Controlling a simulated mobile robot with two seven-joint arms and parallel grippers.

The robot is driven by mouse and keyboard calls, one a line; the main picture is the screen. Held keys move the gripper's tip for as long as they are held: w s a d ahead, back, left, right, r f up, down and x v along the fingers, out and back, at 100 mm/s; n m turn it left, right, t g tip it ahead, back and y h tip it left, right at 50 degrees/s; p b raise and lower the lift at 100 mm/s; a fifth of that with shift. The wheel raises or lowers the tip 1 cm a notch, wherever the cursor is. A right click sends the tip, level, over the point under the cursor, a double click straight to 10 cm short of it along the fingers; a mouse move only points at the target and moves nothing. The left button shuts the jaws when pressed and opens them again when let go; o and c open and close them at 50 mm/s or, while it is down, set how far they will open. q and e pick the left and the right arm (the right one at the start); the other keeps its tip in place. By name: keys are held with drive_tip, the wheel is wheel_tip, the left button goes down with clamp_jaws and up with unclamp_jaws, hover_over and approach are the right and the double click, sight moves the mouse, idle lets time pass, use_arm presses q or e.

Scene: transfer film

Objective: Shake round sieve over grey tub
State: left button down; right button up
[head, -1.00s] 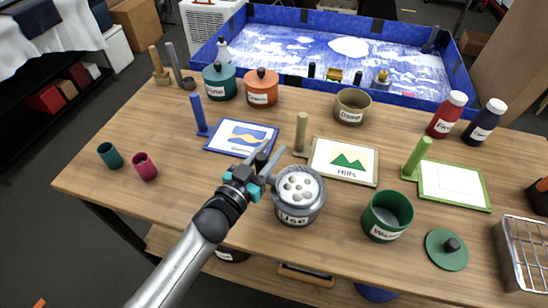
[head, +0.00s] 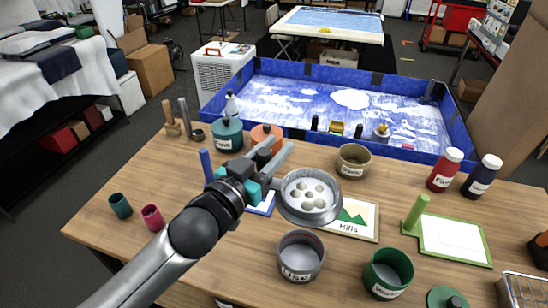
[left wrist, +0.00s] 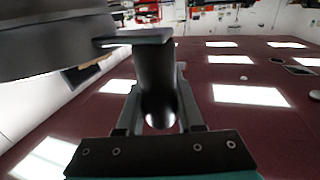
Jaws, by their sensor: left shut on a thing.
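The round sieve (head: 309,197) is grey, with several pale round spots inside its rim. My left gripper (head: 270,172) is shut on its handle and holds it raised. In the left wrist view, the dark handle (left wrist: 157,85) is between the fingers and part of the sieve (left wrist: 55,42) fills the upper left. The grey tub (head: 301,259), labelled "USE", stands open on the table, just below the sieve in the head picture. The two are apart. My right gripper is not in view.
A green tub (head: 388,274) stands right of the grey tub. A framed "Hills" picture (head: 352,220) lies behind. An orange pot (head: 266,136) and a tan tub (head: 353,161) stand farther back, before a blue-walled tray (head: 340,75).

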use_arm(q)
wheel_tip(320, 180, down, 13)
drive_tip(key=b, duration=0.8)
drive_tip(key=shift+r+b, duration=0.15)
drive_tip(key=shift+b, duration=0.15)
idle(1.0)
drive_tip(key=shift+r, duration=0.1)
wheel_tip(320, 180, up, 3)
drive_tip(key=p, duration=0.4)
drive_tip(key=shift+r, duration=0.2)
drive_tip(key=shift+f, duration=0.15)
wheel_tip(320, 180, down, 3)
drive_tip(key=shift+f+b, duration=0.1)
drive_tip(key=shift+b, duration=0.9)
